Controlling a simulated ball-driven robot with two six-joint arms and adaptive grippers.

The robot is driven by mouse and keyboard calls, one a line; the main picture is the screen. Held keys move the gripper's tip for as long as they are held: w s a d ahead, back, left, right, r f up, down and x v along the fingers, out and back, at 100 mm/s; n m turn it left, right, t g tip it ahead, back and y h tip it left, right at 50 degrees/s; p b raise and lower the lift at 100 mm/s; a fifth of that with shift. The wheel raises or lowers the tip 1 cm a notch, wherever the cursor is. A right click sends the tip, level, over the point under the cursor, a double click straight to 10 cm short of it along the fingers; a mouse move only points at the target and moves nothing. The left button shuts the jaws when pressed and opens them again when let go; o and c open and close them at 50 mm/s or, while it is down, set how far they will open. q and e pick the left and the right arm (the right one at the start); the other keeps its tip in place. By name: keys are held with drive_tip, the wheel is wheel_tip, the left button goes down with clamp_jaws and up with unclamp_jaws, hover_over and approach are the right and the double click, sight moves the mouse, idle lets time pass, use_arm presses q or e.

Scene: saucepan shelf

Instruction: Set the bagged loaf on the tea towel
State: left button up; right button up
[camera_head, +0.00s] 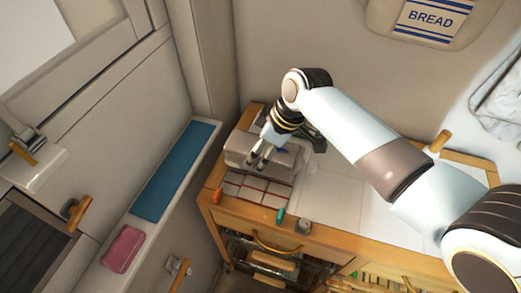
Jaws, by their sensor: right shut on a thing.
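The bagged loaf (236,151) is a pale, greyish, rounded block over the left end of the wooden-edged counter. My right gripper (260,161) reaches down over it from the right and is shut on it, hiding part of its top. The tea towel (252,190) is white with dark red lines, and its front part shows just in front of the loaf. The loaf covers the towel's back part from this view. I cannot tell whether the loaf touches the towel or hangs slightly above it. My left gripper is not in view.
An orange item (215,196), a green item (280,215) and a small grey item (303,227) lie along the counter's front edge. White counter (330,197) right of the towel is clear. A bin marked BREAD (430,20) is at the wall. A narrow ledge holds a blue mat (176,171).

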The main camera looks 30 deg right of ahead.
drive_tip(key=shift+w+f, duration=0.1)
drive_tip(key=shift+f, duration=0.35)
drive_tip(key=o, duration=1.7)
drive_tip(key=shift+f, duration=0.15)
drive_tip(key=shift+d+r, duration=0.15)
drive_tip(key=shift+r, duration=0.35)
drive_tip(key=v, duration=1.1)
drive_tip(key=shift+s+r+p, duration=0.1)
drive_tip(key=shift+s+p, duration=0.2)
drive_tip(key=shift+p, duration=0.05)
